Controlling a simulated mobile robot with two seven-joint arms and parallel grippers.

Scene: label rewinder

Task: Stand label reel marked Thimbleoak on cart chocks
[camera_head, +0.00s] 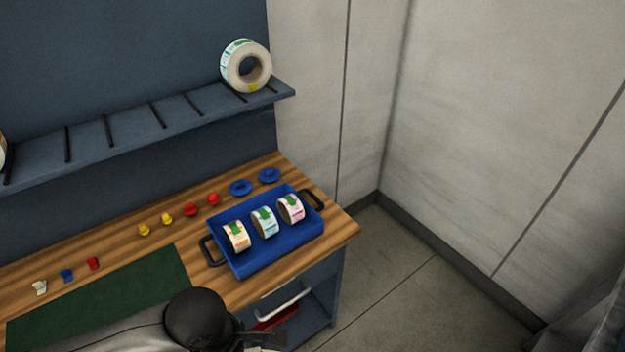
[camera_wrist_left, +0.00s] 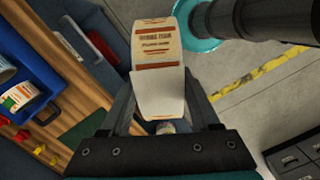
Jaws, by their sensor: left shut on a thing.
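My left gripper (camera_wrist_left: 160,95) is shut on a label reel (camera_wrist_left: 158,45) with cream and orange-brown labels. A blank white part of the strip shows between the fingers. Small print on the label is too blurred to read surely. In the head view my left arm reaches in at the bottom, and the gripper (camera_head: 265,338) is beyond the bench's front edge, partly cut off by the frame. The cart chocks cannot be made out in either view. My right gripper is not in view.
A blue tray (camera_head: 262,262) with three small rolls stands on the wooden bench (camera_head: 345,229). Another large reel (camera_head: 246,66) stands on the slotted shelf (camera_head: 140,131). Several coloured pieces and a green mat (camera_head: 110,300) lie left. Grey drawers (camera_wrist_left: 292,150) and open floor show in the wrist view.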

